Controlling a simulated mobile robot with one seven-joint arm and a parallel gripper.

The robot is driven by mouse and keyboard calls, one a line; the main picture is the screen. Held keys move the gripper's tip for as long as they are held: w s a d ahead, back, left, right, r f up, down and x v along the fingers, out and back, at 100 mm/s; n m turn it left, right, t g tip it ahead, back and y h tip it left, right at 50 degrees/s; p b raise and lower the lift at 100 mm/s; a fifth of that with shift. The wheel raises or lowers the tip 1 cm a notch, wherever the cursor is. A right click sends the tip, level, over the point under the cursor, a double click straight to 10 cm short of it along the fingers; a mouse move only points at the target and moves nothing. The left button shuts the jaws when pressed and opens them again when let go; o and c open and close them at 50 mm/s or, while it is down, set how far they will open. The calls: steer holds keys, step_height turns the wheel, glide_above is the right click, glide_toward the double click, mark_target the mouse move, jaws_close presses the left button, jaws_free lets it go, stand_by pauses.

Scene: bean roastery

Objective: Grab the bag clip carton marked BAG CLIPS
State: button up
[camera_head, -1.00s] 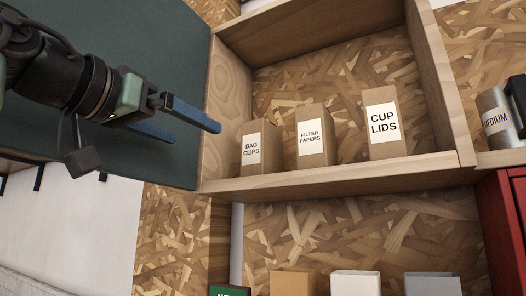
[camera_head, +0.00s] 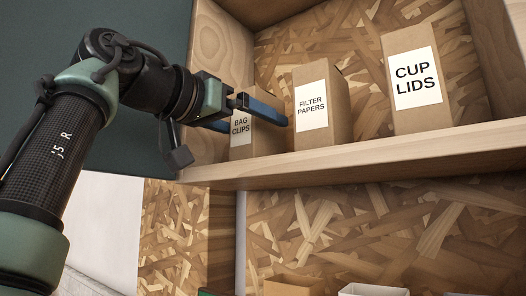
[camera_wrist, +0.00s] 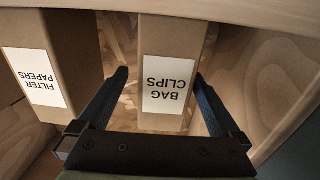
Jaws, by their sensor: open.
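The bag clip carton (camera_head: 254,144) is a brown box with a white BAG CLIPS label, standing on the shelf at the left of a row. My gripper (camera_head: 256,118) is in front of it and partly hides it in the head view. In the wrist view the carton (camera_wrist: 172,40) appears upside down between the two blue fingers of my gripper (camera_wrist: 160,92). The fingers are open, one on each side of the carton, with gaps visible beside it. I cannot tell how far they reach along its sides.
The FILTER PAPERS carton (camera_head: 335,128) stands close to the right of the bag clip carton, and the CUP LIDS carton (camera_head: 425,110) stands farther right. The wooden shelf board (camera_head: 380,152) runs beneath them. A wooden side wall (camera_head: 212,55) closes the compartment on the left. Open-topped boxes (camera_head: 372,290) show below.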

mark_target(269, 129)
steer(key=p+x, duration=0.2)
steer(key=x, duration=0.1)
steer(key=p+x, duration=0.2)
steer(key=shift+a+r, duration=0.2)
steer(key=shift+r, duration=0.2)
steer(key=shift+w+d+f, duration=0.2)
steer(key=shift+w, duration=0.15)
steer(key=shift+s+a, duration=0.1)
steer(key=shift+c, duration=0.2)
steer(key=shift+c, duration=1.1)
steer(key=c, duration=1.2)
